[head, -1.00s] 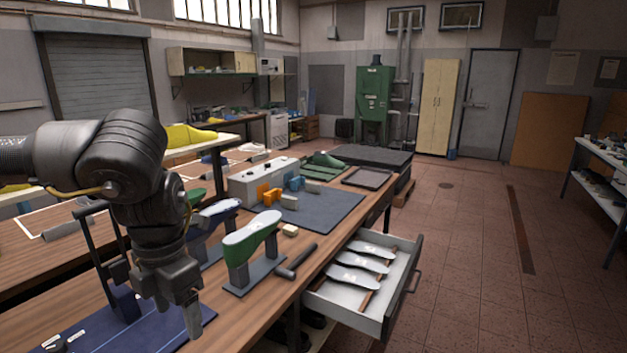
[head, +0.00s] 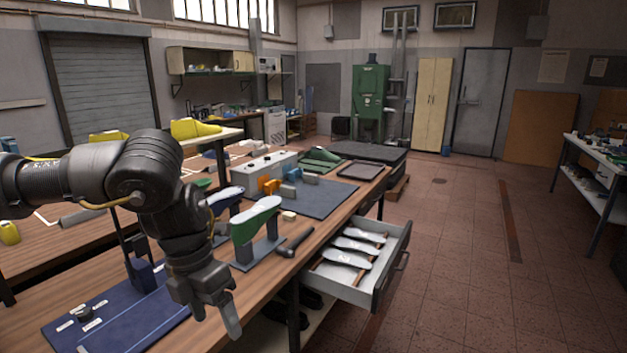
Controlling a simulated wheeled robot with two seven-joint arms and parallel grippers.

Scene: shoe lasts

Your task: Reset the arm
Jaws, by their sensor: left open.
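My left gripper (head: 213,312) hangs pointing down over the front edge of the wooden workbench (head: 262,278), near the blue mat (head: 128,318). Its jaws are open and I see nothing between them. A green shoe last with a pale sole (head: 254,222) stands on a dark stand just beyond the gripper, apart from it. A blue last (head: 222,200) stands behind it, partly hidden by my arm. My right gripper is out of view.
An open drawer (head: 392,272) with several pale insole shapes juts out from the bench front. A dark hammer-like tool (head: 296,242) lies near the edge. A grey control box (head: 262,172) stands farther back. The floor at right is clear.

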